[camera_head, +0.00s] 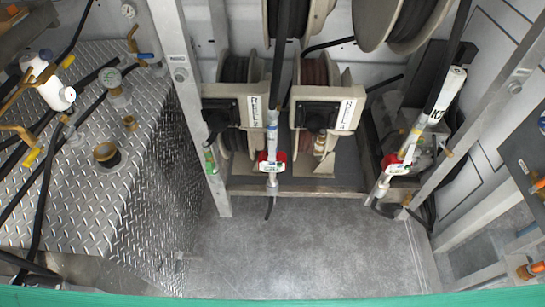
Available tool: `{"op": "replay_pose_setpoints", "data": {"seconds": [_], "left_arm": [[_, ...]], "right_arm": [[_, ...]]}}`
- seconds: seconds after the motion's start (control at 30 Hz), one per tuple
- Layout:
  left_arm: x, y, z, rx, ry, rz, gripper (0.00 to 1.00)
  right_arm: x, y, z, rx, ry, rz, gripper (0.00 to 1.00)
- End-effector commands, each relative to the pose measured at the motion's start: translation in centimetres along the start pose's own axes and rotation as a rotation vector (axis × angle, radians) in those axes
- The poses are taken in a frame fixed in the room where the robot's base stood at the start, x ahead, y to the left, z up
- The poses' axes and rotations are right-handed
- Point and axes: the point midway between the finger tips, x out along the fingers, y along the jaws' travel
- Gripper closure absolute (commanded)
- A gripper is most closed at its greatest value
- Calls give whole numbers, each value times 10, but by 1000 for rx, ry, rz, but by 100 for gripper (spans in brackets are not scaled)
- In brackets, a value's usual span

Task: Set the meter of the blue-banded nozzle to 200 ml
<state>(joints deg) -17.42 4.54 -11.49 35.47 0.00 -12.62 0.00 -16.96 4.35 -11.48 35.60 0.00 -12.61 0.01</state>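A nozzle with a red-and-white meter (272,162) hangs upright in the middle, in front of the hose reels. A small bluish band (272,123) appears on its pale upper tube, and its dark spout points down. A second nozzle with a red-and-white meter (396,164) hangs tilted at the right, with a yellowish mark above the meter. The meter readings are too small to read. Neither of my grippers is in view.
Two beige hose reels (238,105) stand behind the middle nozzle, on a metal frame. A diamond-plate tank top (60,205) with hoses, valves and a gauge is at the left. A grey post (192,110) stands left of the reels. The grey floor (310,255) is clear.

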Motion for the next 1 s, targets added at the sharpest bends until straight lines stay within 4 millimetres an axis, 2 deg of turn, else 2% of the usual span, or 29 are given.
{"op": "replay_pose_setpoints", "data": {"seconds": [1.0], "left_arm": [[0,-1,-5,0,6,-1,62]], "right_arm": [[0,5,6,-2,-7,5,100]]}}
